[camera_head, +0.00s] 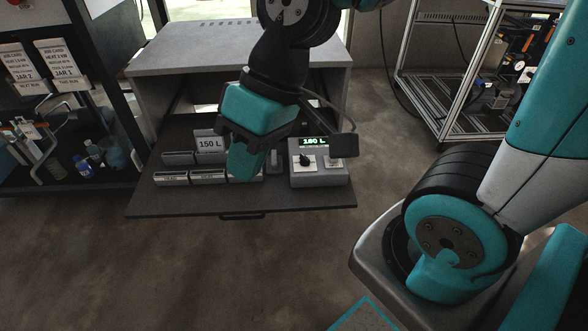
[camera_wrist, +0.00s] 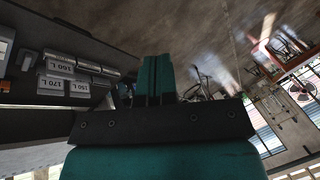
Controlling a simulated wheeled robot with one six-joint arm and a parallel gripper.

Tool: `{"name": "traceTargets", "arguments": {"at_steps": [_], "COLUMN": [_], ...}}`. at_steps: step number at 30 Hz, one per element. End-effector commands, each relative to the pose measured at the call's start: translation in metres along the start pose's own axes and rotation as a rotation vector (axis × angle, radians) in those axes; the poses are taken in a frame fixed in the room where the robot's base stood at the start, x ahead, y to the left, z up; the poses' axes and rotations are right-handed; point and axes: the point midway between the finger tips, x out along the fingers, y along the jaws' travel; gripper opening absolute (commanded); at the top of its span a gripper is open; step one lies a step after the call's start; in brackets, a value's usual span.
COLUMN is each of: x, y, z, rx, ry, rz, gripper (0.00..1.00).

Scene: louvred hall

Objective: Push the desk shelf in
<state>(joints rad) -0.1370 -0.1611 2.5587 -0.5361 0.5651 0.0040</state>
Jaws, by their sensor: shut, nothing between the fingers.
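The desk shelf (camera_head: 145,203) is a dark flat board under the pale grey desk top (camera_head: 190,47). It is pulled out towards me, with a dark handle (camera_head: 243,215) on its front edge. My gripper (camera_head: 241,176), teal and dark, is in front of the shelf's middle in the head view and covers part of what stands there. In the wrist view its two teal fingers (camera_wrist: 153,80) are together with nothing between them. The shelf's load shows at the left of that view. I cannot tell whether the fingers touch the shelf.
On the shelf are a grey box with a knob and green "180 L" display (camera_head: 318,163), a "150 L" card (camera_head: 209,145) and several small labelled blocks (camera_head: 208,176). A dark rack (camera_head: 60,130) stands left, a metal-framed cabinet (camera_head: 440,100) right. Floor before the shelf is clear.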

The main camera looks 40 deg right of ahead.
Motion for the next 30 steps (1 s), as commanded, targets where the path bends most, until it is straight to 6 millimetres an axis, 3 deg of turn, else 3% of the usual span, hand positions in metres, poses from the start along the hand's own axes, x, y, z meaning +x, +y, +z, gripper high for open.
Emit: {"name": "traceTargets", "arguments": {"at_steps": [1, 6, 9, 14, 18, 21, 24, 30], "x": [0.016, 0.057, 0.075, 0.098, 0.115, 0.125, 0.131, 0.138], "y": [0.023, 0.113, 0.177, 0.284, 0.352, 0.381, 0.396, 0.406], "z": [-0.01, -0.043, -0.046, -0.016, 0.034, 0.067, 0.089, 0.1], "rx": [0.095, 0.462, 0.709, 1.131, 1.455, 1.623, 1.726, 1.774], "ry": [0.033, 0.259, 0.421, 0.697, 0.894, 0.987, 1.041, 1.071], "rz": [-0.028, -0.127, -0.161, -0.16, -0.11, -0.069, -0.038, -0.017], "gripper": [0.0, 0.0, 0.0, 0.0, 0.0, 0.0, 0.0, 0.0]}}
